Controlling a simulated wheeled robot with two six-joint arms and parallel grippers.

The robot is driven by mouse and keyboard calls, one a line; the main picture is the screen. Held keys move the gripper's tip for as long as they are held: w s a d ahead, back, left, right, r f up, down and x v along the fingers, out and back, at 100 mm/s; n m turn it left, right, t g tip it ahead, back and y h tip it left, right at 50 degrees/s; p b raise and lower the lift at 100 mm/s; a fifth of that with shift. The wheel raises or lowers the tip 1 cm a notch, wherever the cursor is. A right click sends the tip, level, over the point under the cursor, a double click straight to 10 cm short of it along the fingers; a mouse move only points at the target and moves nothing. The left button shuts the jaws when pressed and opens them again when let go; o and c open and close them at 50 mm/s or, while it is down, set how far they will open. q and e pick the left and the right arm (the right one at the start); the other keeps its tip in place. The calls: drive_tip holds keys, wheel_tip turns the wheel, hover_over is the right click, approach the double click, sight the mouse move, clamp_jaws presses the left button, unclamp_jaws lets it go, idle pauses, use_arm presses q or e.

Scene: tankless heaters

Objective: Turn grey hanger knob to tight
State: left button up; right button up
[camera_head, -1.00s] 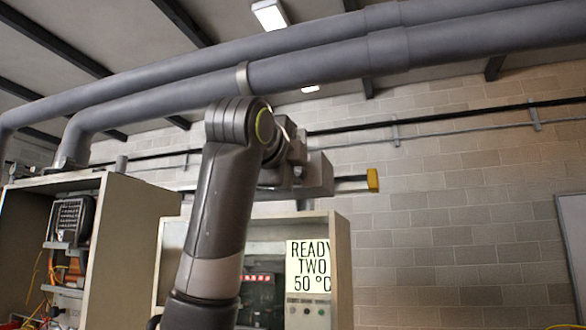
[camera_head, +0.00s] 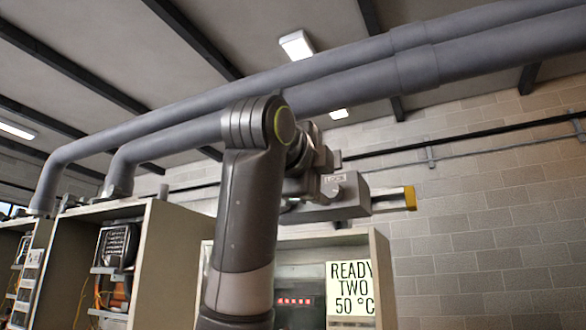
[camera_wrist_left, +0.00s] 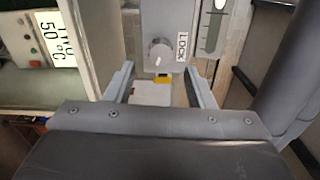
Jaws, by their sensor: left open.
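The grey hanger knob (camera_wrist_left: 160,52) is a round dial with a pale mark. It sits on a grey plate (camera_wrist_left: 162,14) beside a white label reading LOCK (camera_wrist_left: 182,52), in the left wrist view. In the head view the grey hanger box (camera_head: 345,206) has a bar with a yellow end (camera_head: 410,198). My left gripper (camera_wrist_left: 159,74) is open and empty. Its two fingers point toward the knob, one either side of its line, apart from it. In the head view my wrist partly covers the hanger. My right gripper is not in view.
Large grey pipes (camera_head: 290,98) run overhead. Another open cabinet (camera_head: 152,235) with wiring stands to the left. A block wall (camera_head: 480,220) is behind.

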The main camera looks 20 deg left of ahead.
use_arm(q)
drive_tip(key=s+b, duration=0.5)
drive_tip(key=s, duration=0.7)
drive_tip(key=shift+s+a, duration=0.2)
drive_tip(key=shift+s, duration=0.2)
